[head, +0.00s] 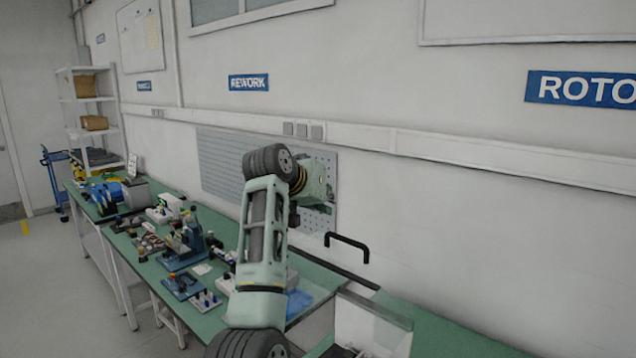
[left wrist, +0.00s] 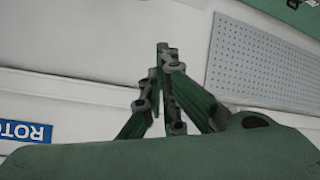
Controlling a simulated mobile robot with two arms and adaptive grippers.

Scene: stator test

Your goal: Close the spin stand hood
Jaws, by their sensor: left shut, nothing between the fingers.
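The spin stand (head: 372,329) is a pale box at the bottom of the head view, cut off by the frame's edge. Its hood appears raised, with a black handle (head: 347,241) standing above a dark bar. The hood's clear panels are hard to make out. My left arm rises in front of the bench, and my left gripper (head: 318,208) is small and partly hidden, left of and above the handle, apart from it. In the left wrist view the left gripper's fingers (left wrist: 163,50) meet at the tips, shut and empty. My right gripper is not in view.
A green bench (head: 126,244) runs along the wall with several tools and fixtures. A pegboard (head: 222,168) hangs behind my left arm and also shows in the left wrist view (left wrist: 262,60). A shelf (head: 92,115) stands at the far left. The wall above the handle is clear.

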